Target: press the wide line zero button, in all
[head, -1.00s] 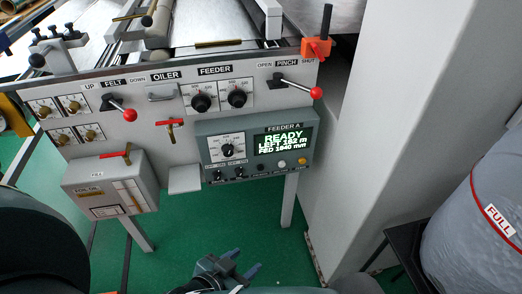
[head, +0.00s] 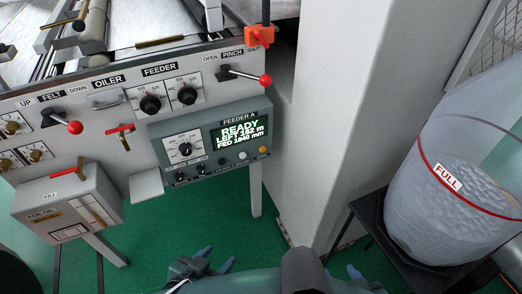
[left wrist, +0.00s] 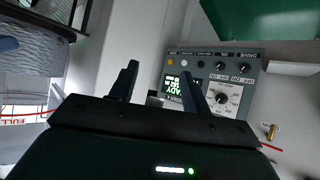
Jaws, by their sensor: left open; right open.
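The grey feeder panel (head: 160,143) is on the machine front. Its lit display (head: 240,132) reads READY. Below the display are a black button (head: 225,162), a white button (head: 243,155) and an amber button (head: 262,150); their labels are too small to read. The left wrist view shows the panel tipped over, with the amber (left wrist: 170,61), white (left wrist: 184,63) and black (left wrist: 200,64) buttons beyond the fingers. My left gripper (head: 220,257) is open and empty, below and apart from the panel. My right gripper (head: 364,276) is open at the bottom edge, partly hidden.
A red-knobbed pinch lever (head: 265,80) sticks out above the panel. A grey oil box (head: 70,203) and a small shelf (head: 146,184) are left of it. A pale column (head: 325,120) and a bin marked FULL (head: 440,225) stand right. Green floor is open below.

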